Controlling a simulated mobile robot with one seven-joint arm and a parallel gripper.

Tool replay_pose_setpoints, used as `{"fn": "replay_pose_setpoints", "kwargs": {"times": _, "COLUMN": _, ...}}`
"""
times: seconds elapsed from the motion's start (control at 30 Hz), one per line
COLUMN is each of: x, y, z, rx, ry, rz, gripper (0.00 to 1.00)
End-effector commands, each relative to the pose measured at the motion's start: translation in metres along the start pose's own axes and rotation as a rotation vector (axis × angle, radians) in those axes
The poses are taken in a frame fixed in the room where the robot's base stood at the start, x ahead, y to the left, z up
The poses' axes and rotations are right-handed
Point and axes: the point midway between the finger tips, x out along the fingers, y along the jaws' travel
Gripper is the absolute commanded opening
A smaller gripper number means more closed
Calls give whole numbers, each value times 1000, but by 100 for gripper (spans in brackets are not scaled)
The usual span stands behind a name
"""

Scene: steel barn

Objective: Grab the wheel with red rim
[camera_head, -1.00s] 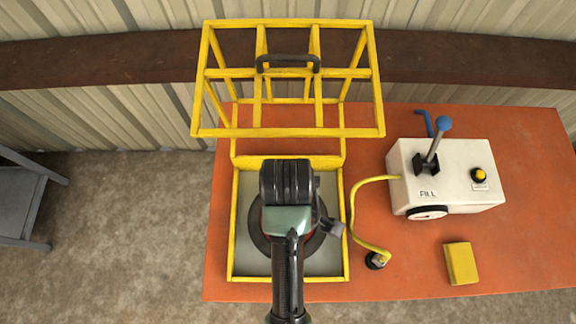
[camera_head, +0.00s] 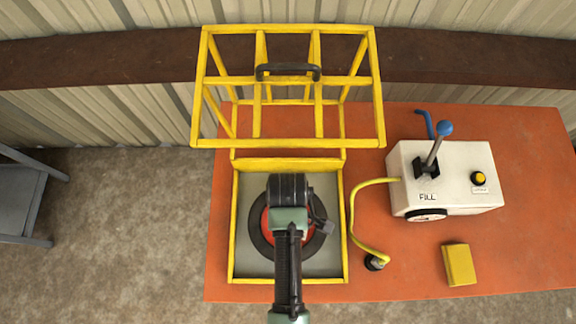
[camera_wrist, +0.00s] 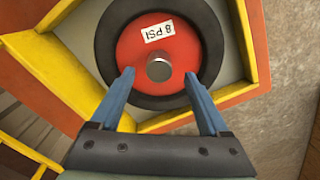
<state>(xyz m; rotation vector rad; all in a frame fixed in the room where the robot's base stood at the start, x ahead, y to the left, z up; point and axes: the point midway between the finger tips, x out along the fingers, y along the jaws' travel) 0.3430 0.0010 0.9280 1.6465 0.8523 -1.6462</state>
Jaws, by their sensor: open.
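The wheel with the red rim (camera_head: 261,240) lies flat inside the yellow-framed cage base on the orange table, partly hidden by my arm in the head view. In the wrist view, the wheel (camera_wrist: 128,48) has a black tyre, a label reading "8 PSI" and a round metal hub (camera_wrist: 159,68). My gripper (camera_wrist: 158,92) is open, with its two blue fingers apart above the red rim, one on each side just below the hub in the picture. Nothing is between the fingers. In the head view the fingers are hidden under the arm.
The yellow cage lid (camera_head: 289,82) with a black handle stands open behind the base (camera_head: 232,235). On the orange table (camera_head: 520,240), a white box (camera_head: 447,180) with a blue-knobbed lever, a yellow hose (camera_head: 354,225) and a yellow block (camera_head: 460,264) lie to the right.

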Motion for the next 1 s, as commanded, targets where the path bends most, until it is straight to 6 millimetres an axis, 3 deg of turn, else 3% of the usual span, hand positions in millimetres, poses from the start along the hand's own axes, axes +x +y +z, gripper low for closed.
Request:
{"fn": "replay_pose_setpoints", "kwargs": {"times": 0.23, "x": 30, "y": 0, "z": 1, "rx": 0, "ry": -1, "rz": -2, "gripper": 79}}
{"fn": "replay_pose_setpoints", "kwargs": {"times": 0.57, "x": 36, "y": 0, "z": 1, "rx": 0, "ry": 0, "rz": 1, "gripper": 79}}
{"fn": "replay_pose_setpoints", "kwargs": {"times": 1.0, "x": 36, "y": 0, "z": 1, "rx": 0, "ry": 0, "rz": 0, "gripper": 0}}
